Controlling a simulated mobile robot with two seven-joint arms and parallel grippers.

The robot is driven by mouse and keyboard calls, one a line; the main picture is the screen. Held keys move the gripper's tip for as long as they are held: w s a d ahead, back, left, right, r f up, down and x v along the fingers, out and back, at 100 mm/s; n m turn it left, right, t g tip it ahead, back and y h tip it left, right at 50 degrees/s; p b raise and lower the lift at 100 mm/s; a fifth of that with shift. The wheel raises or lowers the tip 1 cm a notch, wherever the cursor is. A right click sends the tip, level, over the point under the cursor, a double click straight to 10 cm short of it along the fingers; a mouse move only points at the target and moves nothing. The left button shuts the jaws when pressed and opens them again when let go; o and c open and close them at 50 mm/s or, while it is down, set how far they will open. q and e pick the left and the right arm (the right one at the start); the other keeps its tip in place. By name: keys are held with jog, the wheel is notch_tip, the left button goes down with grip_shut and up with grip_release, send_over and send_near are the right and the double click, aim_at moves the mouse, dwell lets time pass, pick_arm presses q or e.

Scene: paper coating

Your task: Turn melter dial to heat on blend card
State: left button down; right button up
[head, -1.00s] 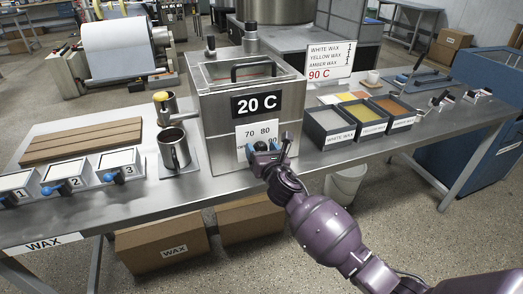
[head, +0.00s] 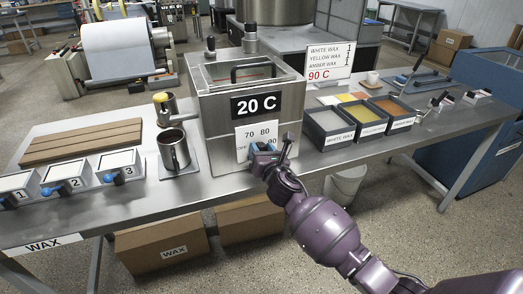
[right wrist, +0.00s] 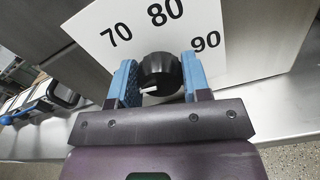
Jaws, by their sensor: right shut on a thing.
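The melter (head: 205,95) is a steel box with a lidded top, and its display (head: 258,104) reads 20 C. Its white dial plate (head: 243,142) carries 70, 80 and 90. The black dial (right wrist: 160,70) sits between the blue fingers of my right gripper (right wrist: 161,78), which is shut on it; its white pointer mark faces left in the right wrist view. In the head view my right gripper (head: 270,158) hides the dial. The blend card (head: 328,62) stands behind the wax bins, listing white, yellow and amber wax, with 90 C in red. My left gripper is out of view.
Three wax bins (head: 329,139) stand right of the melter. A metal jug (head: 173,148) stands to its left, near numbered boxes (head: 65,178) with blue handles and a slatted wooden board (head: 80,146).

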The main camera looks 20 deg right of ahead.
jog(key=m, duration=0.5)
jog(key=shift+m+p, duration=0.3)
jog(key=m, duration=0.3)
jog(key=shift+d+m, duration=0.1)
jog(key=shift+m, duration=0.2)
jog(key=m, duration=0.4)
jog(key=shift+f+m+p, duration=0.1)
jog(key=shift+m+p, duration=0.2)
jog(key=m, duration=0.4)
jog(key=shift+m+p, duration=0.3)
jog(key=shift+p, duration=0.05)
jog(key=m+p, duration=0.1)
jog(key=m, duration=0.4)
jog(key=shift+f, duration=0.1)
jog(key=m+p, duration=0.1)
jog(key=m, duration=0.3)
jog(key=shift+f+m+p, duration=0.1)
jog(key=shift+m+p, duration=0.2)
jog(key=shift+m, duration=0.1)
jog(key=m+p, duration=0.1)
jog(key=m, duration=0.4)
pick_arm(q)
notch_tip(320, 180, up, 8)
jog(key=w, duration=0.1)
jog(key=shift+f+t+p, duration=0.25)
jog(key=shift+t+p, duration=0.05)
pick_arm(e)
jog(key=shift+a+f+m, duration=0.1)
jog(key=shift+a+m, duration=0.1)
jog(key=shift+m, duration=0.7)
